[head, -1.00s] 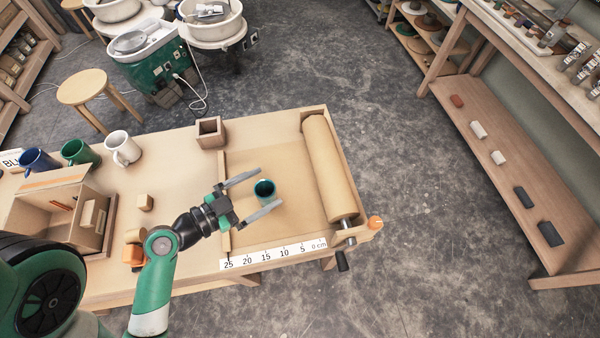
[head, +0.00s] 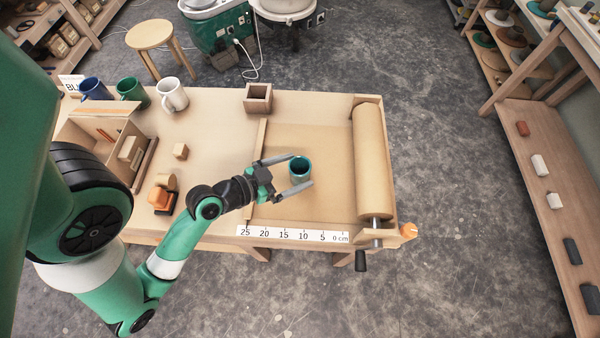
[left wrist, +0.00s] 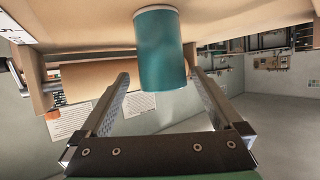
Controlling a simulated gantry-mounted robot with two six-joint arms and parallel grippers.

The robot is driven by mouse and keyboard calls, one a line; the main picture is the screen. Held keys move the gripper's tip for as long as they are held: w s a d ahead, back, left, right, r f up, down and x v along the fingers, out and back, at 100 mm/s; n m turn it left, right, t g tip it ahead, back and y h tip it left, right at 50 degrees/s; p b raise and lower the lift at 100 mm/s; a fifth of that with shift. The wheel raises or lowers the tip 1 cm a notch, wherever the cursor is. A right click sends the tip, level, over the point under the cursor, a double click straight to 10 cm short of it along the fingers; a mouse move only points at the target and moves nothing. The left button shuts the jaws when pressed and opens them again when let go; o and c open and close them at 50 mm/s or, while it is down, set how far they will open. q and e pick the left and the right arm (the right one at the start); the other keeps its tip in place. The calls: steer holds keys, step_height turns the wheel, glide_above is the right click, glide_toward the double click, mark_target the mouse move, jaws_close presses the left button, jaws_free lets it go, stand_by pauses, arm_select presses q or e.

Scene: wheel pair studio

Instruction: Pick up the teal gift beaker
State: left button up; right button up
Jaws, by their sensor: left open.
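The teal gift beaker (head: 300,168) stands upright on the brown paper of the work table, with its open top showing in the head view. My left gripper (head: 301,172) is open, with one finger on the far side of the beaker and one on the near side. In the left wrist view the beaker (left wrist: 161,50) shows at the top middle, between the open fingers (left wrist: 163,85) and toward their tips. I cannot tell whether either finger touches it. My right gripper is not in view.
A paper roll (head: 371,160) lies right of the beaker. A ruler strip (head: 295,234) runs along the front edge. A wooden square cup (head: 258,98) stands at the back. Mugs (head: 172,95), an orange tape dispenser (head: 161,198) and a wooden box (head: 100,140) are on the left.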

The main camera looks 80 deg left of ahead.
mark_target(307, 166)
arm_select(q)
steer(key=shift+b+x, duration=0.7)
steer(key=shift+x, duration=2.1)
steer(key=shift+s+a+f, duration=0.15)
steer(key=shift+s, duration=0.05)
steer(key=shift+c, duration=0.3)
jaws_close()
step_height(307, 166, up, 7)
steer(key=p, duration=0.3)
steer(key=shift+f, duration=0.1)
step_height(307, 166, up, 3)
steer(key=p, duration=0.3)
steer(key=shift+p, duration=0.35)
